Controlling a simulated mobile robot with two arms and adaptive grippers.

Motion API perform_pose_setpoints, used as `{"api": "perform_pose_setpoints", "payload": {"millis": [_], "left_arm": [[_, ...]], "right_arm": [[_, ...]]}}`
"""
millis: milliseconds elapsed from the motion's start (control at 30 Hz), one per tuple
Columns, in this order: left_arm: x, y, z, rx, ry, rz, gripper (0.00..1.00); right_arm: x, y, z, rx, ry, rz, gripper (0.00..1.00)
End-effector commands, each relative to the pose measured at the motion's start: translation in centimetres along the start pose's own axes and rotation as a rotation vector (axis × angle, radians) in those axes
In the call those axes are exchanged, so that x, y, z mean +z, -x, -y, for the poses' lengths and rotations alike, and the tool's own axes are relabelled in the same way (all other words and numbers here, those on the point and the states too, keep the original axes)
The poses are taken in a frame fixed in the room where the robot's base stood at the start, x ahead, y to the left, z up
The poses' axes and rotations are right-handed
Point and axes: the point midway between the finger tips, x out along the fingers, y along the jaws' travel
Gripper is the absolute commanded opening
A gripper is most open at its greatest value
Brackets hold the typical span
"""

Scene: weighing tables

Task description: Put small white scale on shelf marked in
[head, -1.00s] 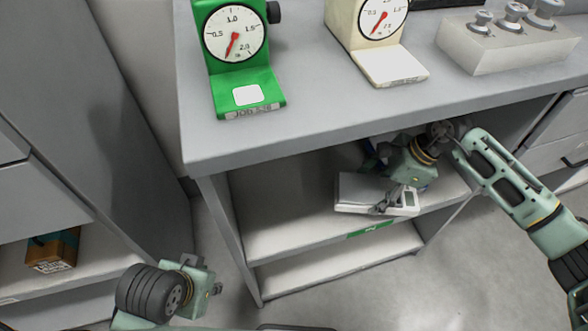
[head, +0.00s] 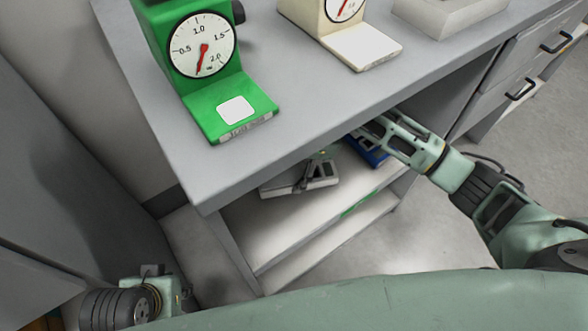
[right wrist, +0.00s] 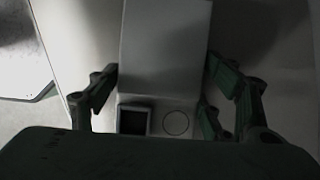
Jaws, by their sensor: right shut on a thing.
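The small white scale (head: 320,182) is under the tabletop, over the upper shelf (head: 285,228) of the open unit. I cannot tell whether it rests on the shelf. The shelf's front edge bears a green label (head: 360,204), too small to read. My right gripper (head: 308,172) is shut on the scale; the tabletop hides part of its wrist. In the right wrist view, the scale's plate (right wrist: 165,45), dark display and round button lie between the fingers (right wrist: 160,80). My left gripper (head: 155,272) is at the lower left, away from the scale; its jaws are unclear.
A green dial scale (head: 240,108) and a cream dial scale (head: 362,47) stand on the grey table (head: 290,115), with a light weight block (head: 450,15) at the back right. A blue thing (head: 368,152) lies on the shelf right of the white scale. A lower shelf is below.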

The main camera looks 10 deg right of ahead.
Motion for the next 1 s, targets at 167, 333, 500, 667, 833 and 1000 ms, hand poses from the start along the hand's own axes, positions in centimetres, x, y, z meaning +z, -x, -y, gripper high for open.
{"api": "perform_pose_setpoints", "payload": {"millis": [167,333,500,667,833,1000], "left_arm": [[0.25,0.01,0.04,-0.001,0.0,-0.001,0.28],[0.23,0.07,0.04,-0.001,0.0,0.0,0.28],[0.32,-0.19,0.04,-0.002,0.0,0.0,0.28],[0.3,-0.16,0.04,-0.002,0.0,0.0,0.28],[0.3,-0.15,0.03,-0.001,0.0,0.0,0.28],[0.29,-0.13,0.03,-0.001,0.0,0.0,0.28]], "right_arm": [[0.08,-1.5,-0.34,0.0,0.006,0.003,0.35],[0.08,-1.42,-0.35,0.0,0.005,0.002,0.35],[-0.08,-1.71,-0.39,0.002,0.005,0.0,0.76],[-0.06,-1.68,-0.39,0.002,0.005,0.001,0.9],[-0.06,-1.67,-0.38,0.002,0.005,0.001,0.92],[-0.04,-1.65,-0.39,0.002,0.005,0.001,0.92]]}}
